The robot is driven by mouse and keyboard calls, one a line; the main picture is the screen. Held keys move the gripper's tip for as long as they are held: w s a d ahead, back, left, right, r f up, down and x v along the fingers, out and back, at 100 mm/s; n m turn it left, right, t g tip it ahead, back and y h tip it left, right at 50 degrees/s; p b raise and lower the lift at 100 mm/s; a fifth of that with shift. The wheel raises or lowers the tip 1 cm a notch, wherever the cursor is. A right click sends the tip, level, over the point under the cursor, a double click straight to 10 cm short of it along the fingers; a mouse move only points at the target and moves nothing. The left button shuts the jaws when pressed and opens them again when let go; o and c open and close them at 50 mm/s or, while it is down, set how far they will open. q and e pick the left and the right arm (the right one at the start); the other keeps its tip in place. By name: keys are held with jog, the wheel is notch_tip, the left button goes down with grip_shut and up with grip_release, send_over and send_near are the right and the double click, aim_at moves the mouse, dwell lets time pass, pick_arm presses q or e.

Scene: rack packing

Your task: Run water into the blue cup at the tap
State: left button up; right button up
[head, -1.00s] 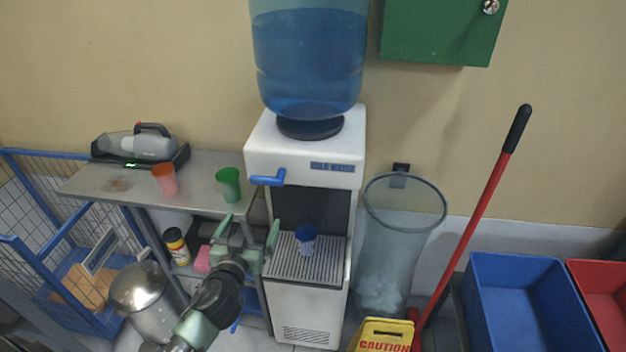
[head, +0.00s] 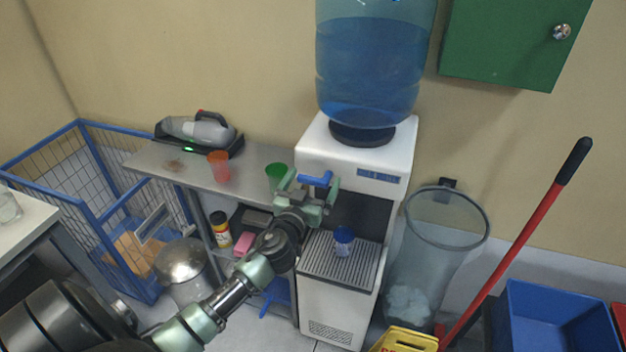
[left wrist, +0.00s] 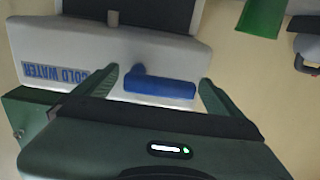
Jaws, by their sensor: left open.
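The blue cup (head: 343,241) stands upright on the drip grate of the white water dispenser (head: 360,163). Whether it holds water I cannot tell. The blue tap lever (head: 318,179) sticks out from the dispenser's front; it also shows in the left wrist view (left wrist: 160,86). My left gripper (head: 311,184) is open at the lever, with one finger on each side of it. In the left wrist view the gripper (left wrist: 158,84) shows gaps between the lever and both fingers. A COLD WATER label (left wrist: 55,75) is beside it. My right gripper is not in view.
A metal shelf (head: 150,160) on the left bears an orange cup (head: 219,166), a green cup (head: 276,177) and a handheld vacuum (head: 200,131). A clear bin (head: 440,255) and a red-handled pole (head: 520,235) stand right of the dispenser. A yellow caution sign (head: 405,340) is in front.

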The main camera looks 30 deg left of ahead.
pick_arm(q)
jog(key=c, duration=2.1)
jog(key=shift+f+n+b, duration=0.3)
jog(key=shift+n+b, duration=0.2)
jog(key=shift+d+f+n+b, duration=0.1)
jog(key=shift+f+n+b, duration=0.15)
jog(key=shift+n+b, duration=0.6)
jog(key=shift+f+n, duration=0.15)
jog(key=shift+n, duration=1.1)
jog(key=shift+d+f+n, duration=0.15)
jog(key=shift+d+n, duration=0.05)
jog(key=shift+n, duration=1)
jog(key=o, duration=2.1)
